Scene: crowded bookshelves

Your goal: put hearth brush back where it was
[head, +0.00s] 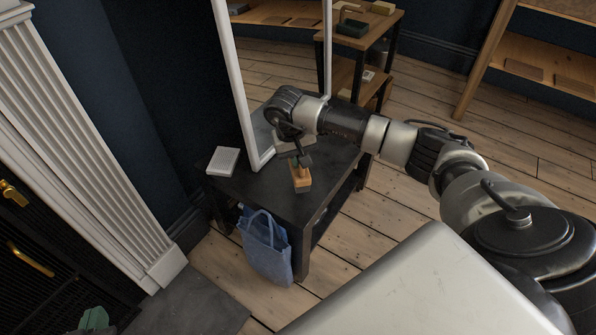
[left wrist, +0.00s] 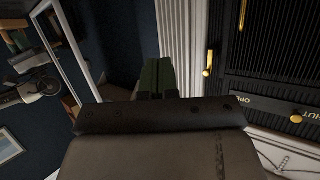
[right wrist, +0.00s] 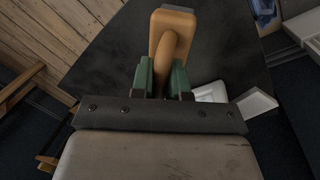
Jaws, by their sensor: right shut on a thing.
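The hearth brush (head: 302,178) is a small wooden block with a curved handle. It is at the black table (head: 285,205); I cannot tell whether it touches the top. My right gripper (head: 298,153) comes in from the right and is shut on the brush handle. In the right wrist view, the green fingers (right wrist: 162,80) are on both sides of the tan handle, and the brush body (right wrist: 172,28) shows beyond them. My left gripper (head: 94,320) shows only its green fingers at the lower left. In the left wrist view, its fingers (left wrist: 157,77) are together with nothing between them.
A white-framed mirror (head: 250,100) stands on the table behind the brush. A white box (head: 223,161) is at the table's left corner. A blue bag (head: 266,250) hangs at the front. A white fluted column (head: 75,130) and a black cabinet (head: 30,265) are at the left.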

